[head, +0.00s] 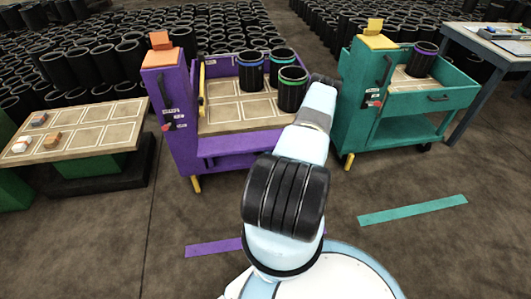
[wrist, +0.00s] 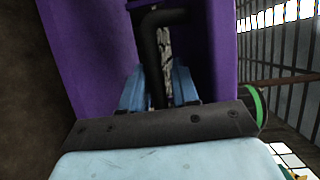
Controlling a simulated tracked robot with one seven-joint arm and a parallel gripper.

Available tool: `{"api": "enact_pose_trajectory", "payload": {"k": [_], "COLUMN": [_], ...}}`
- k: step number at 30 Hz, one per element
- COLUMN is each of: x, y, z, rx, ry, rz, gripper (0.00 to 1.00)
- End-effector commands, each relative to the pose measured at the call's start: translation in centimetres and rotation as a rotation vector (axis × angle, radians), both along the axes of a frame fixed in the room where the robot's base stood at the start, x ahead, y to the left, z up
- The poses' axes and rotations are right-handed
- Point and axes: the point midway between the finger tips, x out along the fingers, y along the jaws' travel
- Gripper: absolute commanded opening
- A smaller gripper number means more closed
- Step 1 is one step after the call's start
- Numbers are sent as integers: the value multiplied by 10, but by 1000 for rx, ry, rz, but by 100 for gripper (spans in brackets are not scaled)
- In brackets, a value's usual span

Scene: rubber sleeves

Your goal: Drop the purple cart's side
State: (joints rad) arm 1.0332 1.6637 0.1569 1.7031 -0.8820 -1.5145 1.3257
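The purple cart (head: 180,108) stands ahead in the head view, with three black sleeves in its tray: one blue-rimmed (head: 251,72), one teal-rimmed (head: 281,66) and one green-rimmed (head: 292,90). My arm covers the right part of its front. In the wrist view a purple panel (wrist: 85,50) fills the left and middle, with a black bar handle (wrist: 155,62) on it. My gripper (wrist: 158,88) has its pale blue fingers on either side of this handle. Whether they press on it is unclear. The head view hides my fingers.
A teal cart (head: 400,130) with a purple-rimmed sleeve (head: 422,59) stands to the right. A wooden-topped table (head: 85,135) stands left. Many black sleeves crowd the back. Purple (head: 213,247) and teal (head: 412,210) strips mark the open floor in front.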

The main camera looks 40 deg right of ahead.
Motion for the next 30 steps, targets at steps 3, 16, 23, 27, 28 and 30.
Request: {"api": "enact_pose_trajectory", "payload": {"k": [3,16,23,27,28,30], "x": [1,-4,-40,-68,-74,-88], "y": [1,2,5,9,10,12], "z": [1,2,3,5,5,6], "rx": [0,0,1,1,2,2], "ry": [-2,-4,-1,-1,0,-1], "rz": [2,2,0,0,1,0], "gripper": [40,42,42,42,42,42]}}
